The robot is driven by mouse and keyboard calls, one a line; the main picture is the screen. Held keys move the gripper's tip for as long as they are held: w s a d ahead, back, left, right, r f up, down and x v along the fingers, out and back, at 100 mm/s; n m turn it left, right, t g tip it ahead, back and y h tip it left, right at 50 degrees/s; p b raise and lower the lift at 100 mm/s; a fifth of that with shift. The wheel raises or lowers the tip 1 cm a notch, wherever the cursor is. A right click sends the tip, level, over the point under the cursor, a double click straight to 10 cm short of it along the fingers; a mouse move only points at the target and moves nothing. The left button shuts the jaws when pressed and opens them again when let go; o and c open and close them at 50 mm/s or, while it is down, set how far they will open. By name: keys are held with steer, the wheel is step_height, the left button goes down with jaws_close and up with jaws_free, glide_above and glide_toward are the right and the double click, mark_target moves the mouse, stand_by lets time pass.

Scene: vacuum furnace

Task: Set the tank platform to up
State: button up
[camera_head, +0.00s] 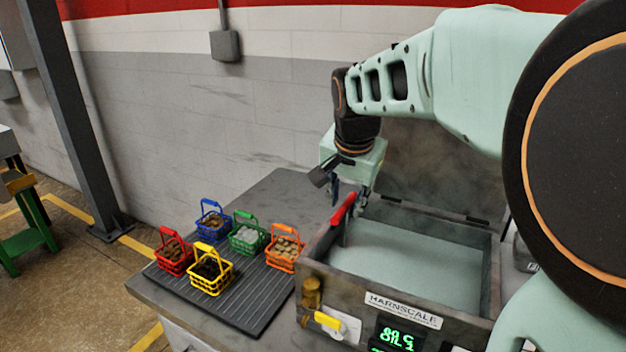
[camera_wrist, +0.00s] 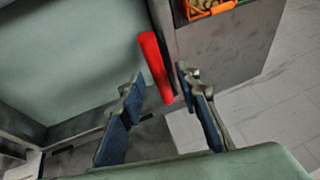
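The tank (camera_head: 400,320) is a grey metal box labelled HARNSCALE, with its lid raised at the back. A pale green flat surface (camera_head: 410,262) fills its inside; I cannot tell whether it is liquid or the platform. A red lever handle (camera_head: 343,209) stands tilted at the tank's left wall; it also shows in the wrist view (camera_wrist: 156,66). My gripper (camera_head: 350,190) is just above and behind the handle. In the wrist view my gripper (camera_wrist: 160,75) is open, with the red handle showing between its blue-padded fingers. Whether they touch it cannot be seen.
Several coloured baskets with contents, one of them orange (camera_head: 286,254), stand on a dark ribbed mat (camera_head: 245,312) left of the tank. A yellow-handled knob (camera_head: 328,320) and a green display (camera_head: 397,339) are on the tank's front. A wall rises behind the table.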

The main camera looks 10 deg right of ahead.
steer(key=shift+c, duration=0.5)
jaws_close()
steer(key=shift+r, duration=0.1)
step_height(320, 180, up, 11)
steer(key=p, duration=0.6)
steer(key=shift+p, duration=0.35)
steer(key=shift+w+r, duration=0.1)
steer(key=shift+w, duration=0.05)
steer(key=shift+c, duration=0.4)
jaws_free()
steer(key=shift+o, duration=0.9)
